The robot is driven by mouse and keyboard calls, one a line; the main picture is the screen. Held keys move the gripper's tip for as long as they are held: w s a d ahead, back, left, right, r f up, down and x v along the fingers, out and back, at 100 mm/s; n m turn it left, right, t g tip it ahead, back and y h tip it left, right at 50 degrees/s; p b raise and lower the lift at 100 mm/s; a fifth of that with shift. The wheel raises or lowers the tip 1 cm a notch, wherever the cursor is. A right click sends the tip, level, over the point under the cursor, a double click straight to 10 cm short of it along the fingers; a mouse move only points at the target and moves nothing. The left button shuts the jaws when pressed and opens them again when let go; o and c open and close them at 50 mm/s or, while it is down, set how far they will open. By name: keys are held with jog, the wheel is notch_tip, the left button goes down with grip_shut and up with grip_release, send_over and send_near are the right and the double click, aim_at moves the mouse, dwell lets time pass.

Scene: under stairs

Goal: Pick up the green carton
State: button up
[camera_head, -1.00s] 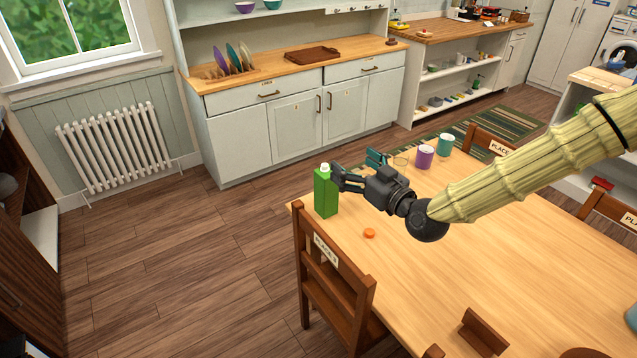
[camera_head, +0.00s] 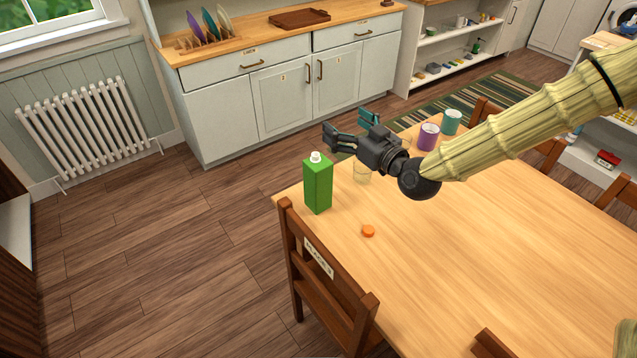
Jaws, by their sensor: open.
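The green carton (camera_head: 318,188) with a white cap stands upright near the left corner of the wooden table (camera_head: 470,240). My gripper (camera_head: 350,126) is open and empty, with its dark fingers spread apart. It is up and to the right of the carton in the picture, pointing toward the cabinets. The fingers appear apart from the carton, and the whole carton is visible.
A clear glass (camera_head: 362,173) stands just right of the carton, below my gripper in the picture. Purple (camera_head: 429,137) and teal (camera_head: 452,122) cups stand along the far edge. A chair (camera_head: 318,285) is at the table's near-left side.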

notch_tip(320, 180, down, 5)
jog(key=w+b, duration=0.1)
jog(key=b, duration=2.9)
send_near(318, 162)
jog(key=f, duration=1)
jog(key=shift+s+d+f, duration=0.1)
jog(key=shift+s+f, duration=0.05)
jog(key=shift+s, duration=0.1)
jog(key=shift+x, duration=5.35)
jog(key=shift+d, duration=0.1)
jog(key=shift+r, duration=0.2)
jog(key=c, duration=1.9)
jog(key=shift+o, duration=0.2)
jog(key=shift+r, duration=0.1)
jog(key=shift+r+p, duration=0.4)
jog(key=shift+r, duration=4.5)
